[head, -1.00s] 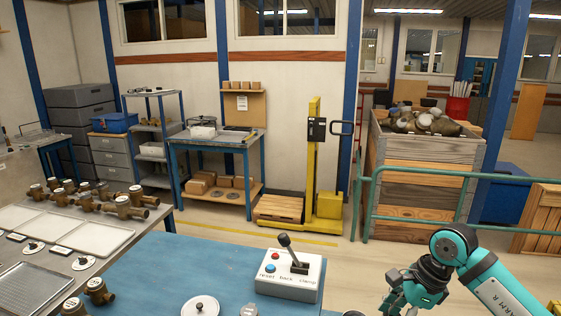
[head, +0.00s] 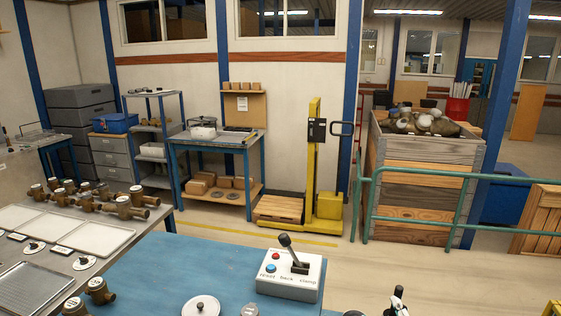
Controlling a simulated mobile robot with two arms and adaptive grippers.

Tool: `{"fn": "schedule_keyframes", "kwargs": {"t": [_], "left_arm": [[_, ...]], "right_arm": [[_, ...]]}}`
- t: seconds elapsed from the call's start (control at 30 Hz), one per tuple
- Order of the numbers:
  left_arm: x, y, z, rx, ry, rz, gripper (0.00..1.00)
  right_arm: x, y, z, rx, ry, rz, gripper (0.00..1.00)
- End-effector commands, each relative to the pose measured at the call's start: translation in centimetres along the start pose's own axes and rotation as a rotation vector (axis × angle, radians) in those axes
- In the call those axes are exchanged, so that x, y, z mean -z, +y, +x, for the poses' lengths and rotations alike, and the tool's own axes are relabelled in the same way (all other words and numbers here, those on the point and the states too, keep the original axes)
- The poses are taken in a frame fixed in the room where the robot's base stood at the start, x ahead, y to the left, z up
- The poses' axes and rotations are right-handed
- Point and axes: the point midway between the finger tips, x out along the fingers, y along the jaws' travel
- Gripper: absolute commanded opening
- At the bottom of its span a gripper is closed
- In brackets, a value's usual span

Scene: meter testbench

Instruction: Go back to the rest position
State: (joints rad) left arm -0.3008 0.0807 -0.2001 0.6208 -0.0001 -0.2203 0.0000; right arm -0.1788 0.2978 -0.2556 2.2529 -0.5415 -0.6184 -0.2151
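Neither of my grippers shows in the head view. The blue workbench (head: 190,270) fills the bottom middle. On it stands a white control box (head: 290,277) with a black lever (head: 293,253), a red button and a blue button. The lever leans to the left. A small black and white object (head: 397,302) is cut off at the bottom edge, right of the bench; I cannot tell what it is.
Brass water meters (head: 100,291) and trays (head: 100,237) lie at the left. A round white lid (head: 201,306) is at the bench front. A green railing (head: 420,218) and a wooden crate (head: 420,180) stand at the right.

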Motion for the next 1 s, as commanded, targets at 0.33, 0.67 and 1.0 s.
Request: {"fn": "schedule_keyframes", "kwargs": {"t": [0.33, 0.67, 1.0], "left_arm": [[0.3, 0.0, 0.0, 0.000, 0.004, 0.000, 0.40], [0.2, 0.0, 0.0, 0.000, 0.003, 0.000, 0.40], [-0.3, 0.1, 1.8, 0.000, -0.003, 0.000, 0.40]], "right_arm": [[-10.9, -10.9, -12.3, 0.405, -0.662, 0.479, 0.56], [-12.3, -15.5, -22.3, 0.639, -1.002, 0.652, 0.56], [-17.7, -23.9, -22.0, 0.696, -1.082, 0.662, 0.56]]}}
